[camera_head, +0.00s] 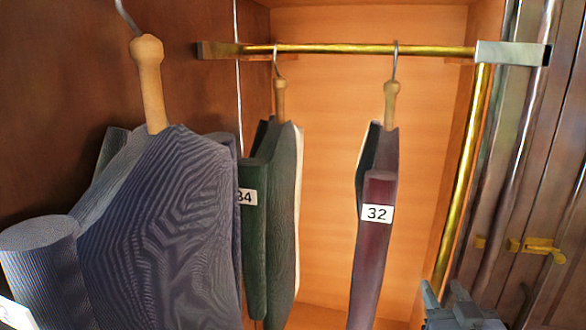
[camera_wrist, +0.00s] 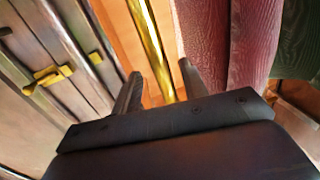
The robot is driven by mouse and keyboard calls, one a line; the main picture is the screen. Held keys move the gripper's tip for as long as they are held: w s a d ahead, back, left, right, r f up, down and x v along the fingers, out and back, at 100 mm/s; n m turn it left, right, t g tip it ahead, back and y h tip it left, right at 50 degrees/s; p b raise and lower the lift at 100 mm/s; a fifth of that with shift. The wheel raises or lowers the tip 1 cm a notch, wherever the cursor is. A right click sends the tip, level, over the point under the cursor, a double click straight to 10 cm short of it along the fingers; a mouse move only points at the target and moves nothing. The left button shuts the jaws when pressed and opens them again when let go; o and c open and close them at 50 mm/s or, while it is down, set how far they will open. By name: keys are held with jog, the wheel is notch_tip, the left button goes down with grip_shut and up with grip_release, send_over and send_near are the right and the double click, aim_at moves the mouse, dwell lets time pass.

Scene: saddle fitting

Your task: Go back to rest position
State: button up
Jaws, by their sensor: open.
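My gripper (camera_head: 450,295) shows at the lower right of the head view, below and right of the maroon garment. In the wrist view my gripper (camera_wrist: 160,85) has its two fingers apart, with nothing held between them. The brass upright pole (camera_wrist: 152,45) shows behind the gap between the fingers. The maroon garment (camera_wrist: 225,45) is just right of the fingers in the wrist view. In the head view the maroon garment (camera_head: 376,250) hangs from the rail with a tag reading 32 (camera_head: 377,214).
A brass rail (camera_head: 340,49) spans the wardrobe. A green garment (camera_head: 262,230) with a partly hidden tag hangs left of the maroon one. A grey-blue jacket (camera_head: 160,230) hangs nearest at left. A wooden door with a brass latch (camera_head: 535,247) stands right.

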jog(key=shift+w+d+b, duration=0.2)
jog(key=shift+w+b, duration=0.7)
jog(key=shift+w, duration=1.85)
jog(key=shift+s, duration=0.1)
